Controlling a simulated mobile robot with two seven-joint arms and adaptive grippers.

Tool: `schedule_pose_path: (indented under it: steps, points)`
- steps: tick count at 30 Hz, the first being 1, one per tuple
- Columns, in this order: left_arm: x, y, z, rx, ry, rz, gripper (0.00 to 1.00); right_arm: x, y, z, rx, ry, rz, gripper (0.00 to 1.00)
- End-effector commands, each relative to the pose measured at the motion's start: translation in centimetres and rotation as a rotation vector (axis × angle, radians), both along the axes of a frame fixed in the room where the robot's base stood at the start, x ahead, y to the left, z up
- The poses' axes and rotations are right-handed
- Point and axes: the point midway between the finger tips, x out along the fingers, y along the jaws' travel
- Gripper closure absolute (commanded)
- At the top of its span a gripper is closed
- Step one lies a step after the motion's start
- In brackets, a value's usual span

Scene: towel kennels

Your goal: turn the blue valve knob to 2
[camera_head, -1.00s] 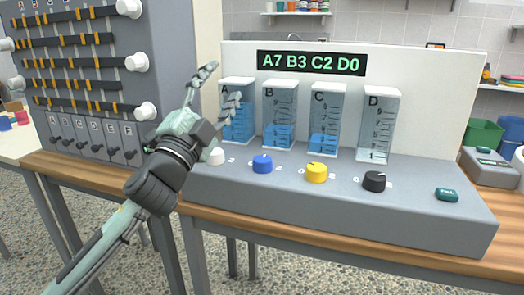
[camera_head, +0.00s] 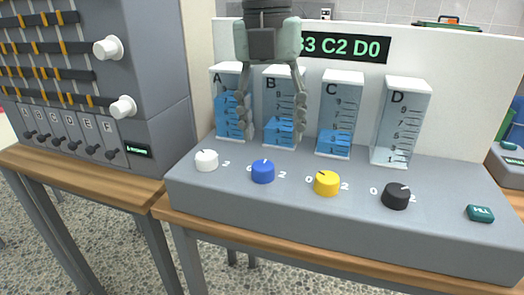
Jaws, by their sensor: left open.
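The blue valve knob (camera_head: 263,171) sits on the sloped grey panel, second from the left, below tank B. A 0 is printed at its left and a 2 at its right. Its light pointer mark faces roughly up, between the two numbers. My left gripper (camera_head: 272,108) hangs from above in front of tank B (camera_head: 280,130), fingers pointing down and spread wide. It is open and empty, apart from the knob, with its fingertips above the knob in the picture. The gripper hides the left part of the display (camera_head: 345,47), where "33 C2 D0" shows. My right gripper is not in view.
A white knob (camera_head: 206,160) is left of the blue one; a yellow knob (camera_head: 327,183) and a black knob (camera_head: 396,196) are right. A green button (camera_head: 480,213) sits at far right. A grey cabinet (camera_head: 150,80) with white knobs stands left.

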Motion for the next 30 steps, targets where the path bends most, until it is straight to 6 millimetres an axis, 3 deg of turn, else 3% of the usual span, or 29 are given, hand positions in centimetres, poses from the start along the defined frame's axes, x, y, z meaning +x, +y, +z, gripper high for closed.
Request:
schedule_pose_path:
  steps: [5,18,29,30]
  points:
    - [0.4,1.6,-0.2,0.062,-0.013,0.037,0.44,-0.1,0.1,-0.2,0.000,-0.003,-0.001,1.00]
    - [0.3,1.4,-6.4,0.055,-0.012,0.034,0.44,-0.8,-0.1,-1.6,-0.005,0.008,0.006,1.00]
    - [0.3,1.4,-7.2,0.054,-0.013,0.033,0.44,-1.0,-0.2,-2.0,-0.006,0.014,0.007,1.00]
    - [0.3,1.4,-7.2,0.054,-0.013,0.033,0.48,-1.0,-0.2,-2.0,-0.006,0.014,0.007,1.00]
